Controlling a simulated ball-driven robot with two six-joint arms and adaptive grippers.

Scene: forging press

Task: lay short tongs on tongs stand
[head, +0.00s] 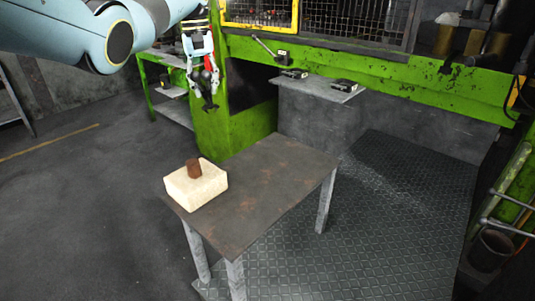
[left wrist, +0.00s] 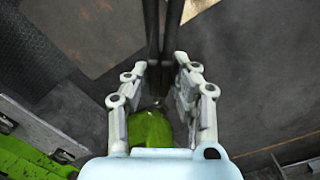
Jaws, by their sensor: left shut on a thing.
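My left gripper (head: 205,82) hangs in front of the green press frame at the upper left of the head view. In the left wrist view its fingers (left wrist: 160,82) are closed around dark metal bars, which I take for the short tongs (left wrist: 153,40). The two bars run from between the fingers to the top of that view. In the head view a red part and a dark lower end show at the gripper, too small to make out well. I cannot make out for certain which thing is the tongs stand. My right gripper is not in view.
A dark metal table (head: 262,185) stands at the centre, with a pale block (head: 196,188) and a brown piece (head: 194,168) on it. A grey shelf (head: 318,86) with dark items is below the press (head: 375,72). A chequered plate (head: 400,210) covers the floor at right.

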